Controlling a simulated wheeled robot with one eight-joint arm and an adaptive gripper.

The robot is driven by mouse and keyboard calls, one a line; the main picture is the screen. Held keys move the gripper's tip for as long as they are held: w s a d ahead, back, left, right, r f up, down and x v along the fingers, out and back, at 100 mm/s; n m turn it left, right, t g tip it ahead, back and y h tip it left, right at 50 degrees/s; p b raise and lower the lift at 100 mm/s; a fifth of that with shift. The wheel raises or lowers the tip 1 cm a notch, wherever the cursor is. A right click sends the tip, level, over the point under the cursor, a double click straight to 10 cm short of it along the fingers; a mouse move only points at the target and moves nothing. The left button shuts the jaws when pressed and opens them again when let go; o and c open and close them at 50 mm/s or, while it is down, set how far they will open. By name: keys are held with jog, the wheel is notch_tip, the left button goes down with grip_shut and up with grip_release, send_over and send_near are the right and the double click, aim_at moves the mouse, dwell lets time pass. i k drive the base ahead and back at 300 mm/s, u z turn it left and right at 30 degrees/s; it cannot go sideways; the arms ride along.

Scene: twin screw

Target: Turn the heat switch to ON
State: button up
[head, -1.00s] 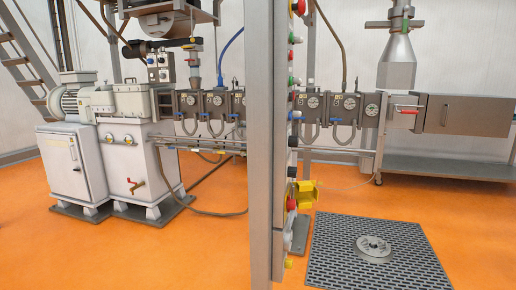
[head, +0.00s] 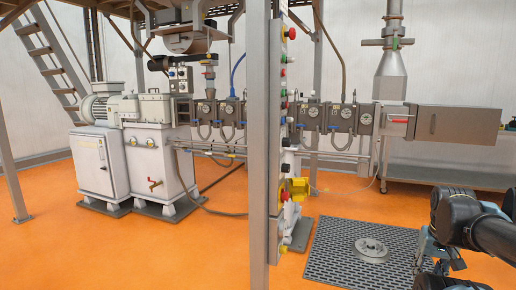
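A narrow control panel (head: 283,120) on a grey post is seen almost edge-on near the middle of the head view. Red, green, white and black buttons and knobs stick out from its right side, with a yellow housing (head: 299,188) low down. I cannot tell which of these is the heat switch or how it is set; labels do not show. My gripper (head: 432,268) is at the lower right, well apart from the panel. Its fingers are small and partly cut off by the bottom edge, so I cannot tell whether it is open.
The twin-screw machine (head: 140,145) runs across behind the post, with gauges and a grey end box (head: 458,124) at right. A dark floor grate (head: 335,250) with a round metal piece (head: 371,250) lies right of the post. Orange floor left of the post is clear.

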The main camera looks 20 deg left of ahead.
aim_at(286, 142)
jog(key=u, duration=1.15)
jog(key=i, duration=1)
jog(key=u, duration=0.6)
jog(key=k, duration=0.85)
jog(key=z, duration=0.5)
